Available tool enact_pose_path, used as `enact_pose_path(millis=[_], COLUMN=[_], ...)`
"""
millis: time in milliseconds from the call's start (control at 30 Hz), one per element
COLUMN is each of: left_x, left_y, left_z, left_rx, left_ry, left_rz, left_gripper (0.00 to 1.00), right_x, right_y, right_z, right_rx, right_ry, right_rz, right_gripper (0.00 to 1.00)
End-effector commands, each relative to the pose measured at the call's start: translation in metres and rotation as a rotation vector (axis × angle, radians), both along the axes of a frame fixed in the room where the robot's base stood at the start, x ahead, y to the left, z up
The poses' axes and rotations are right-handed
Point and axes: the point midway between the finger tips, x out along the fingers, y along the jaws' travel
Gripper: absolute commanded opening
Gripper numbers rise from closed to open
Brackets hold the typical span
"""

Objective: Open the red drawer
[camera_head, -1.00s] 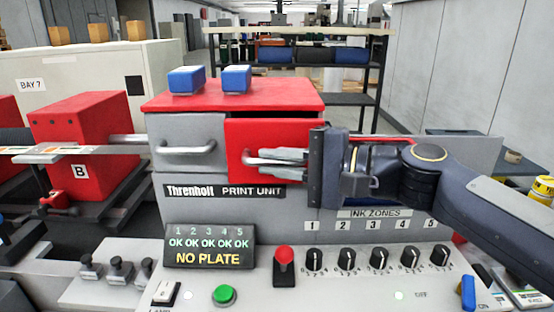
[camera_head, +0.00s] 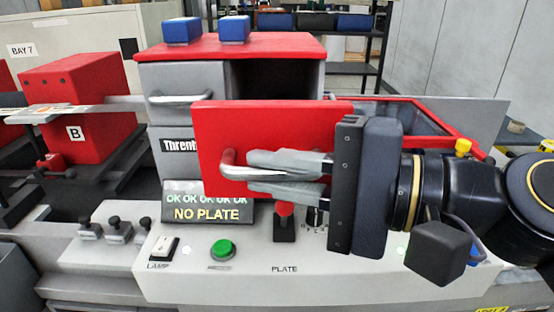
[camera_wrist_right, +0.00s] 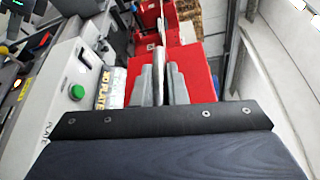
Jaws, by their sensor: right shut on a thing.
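The red drawer (camera_head: 275,122) stands well out from the print unit, with its red front forward of the dark opening (camera_head: 275,80) it came from. My right gripper (camera_head: 250,172) is shut on the drawer's metal handle (camera_head: 228,160), reaching in from the right. In the right wrist view the grey fingers (camera_wrist_right: 160,85) close around the handle (camera_wrist_right: 159,52) in front of the red drawer front (camera_wrist_right: 200,70). My gripper body hides part of the front's right side. My left gripper is not in view.
A grey drawer (camera_head: 185,95) beside it is closed. Two blue blocks (camera_head: 182,31) sit on the unit's red top. The control panel below has a green button (camera_head: 223,249), a lamp switch (camera_head: 163,248) and a red-topped lever (camera_head: 285,225). The display reads NO PLATE.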

Motion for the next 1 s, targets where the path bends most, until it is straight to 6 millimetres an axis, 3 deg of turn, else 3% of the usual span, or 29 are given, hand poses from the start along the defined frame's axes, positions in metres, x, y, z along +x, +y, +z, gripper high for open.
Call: enact_pose_path(millis=[300, 333, 467, 767, 1000], left_x=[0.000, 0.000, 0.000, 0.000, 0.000], left_y=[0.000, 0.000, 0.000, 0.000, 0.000], left_z=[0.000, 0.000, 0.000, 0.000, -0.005], left_rx=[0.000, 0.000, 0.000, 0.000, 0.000], left_ry=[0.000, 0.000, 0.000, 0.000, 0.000], left_rz=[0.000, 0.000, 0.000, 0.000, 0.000], left_gripper=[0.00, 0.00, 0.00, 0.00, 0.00], right_x=[0.000, 0.000, 0.000, -0.001, -0.013], right_y=[0.000, 0.000, 0.000, -0.001, -0.030], right_z=[-0.001, -0.001, -0.001, 0.000, 0.002], right_rx=[-0.002, -0.002, -0.002, 0.000, 0.001], right_ry=[0.002, 0.002, 0.001, 0.000, -0.004], right_rz=[0.001, 0.001, 0.001, 0.000, -0.002], right_gripper=[0.00, 0.17, 0.34, 0.34, 0.34])
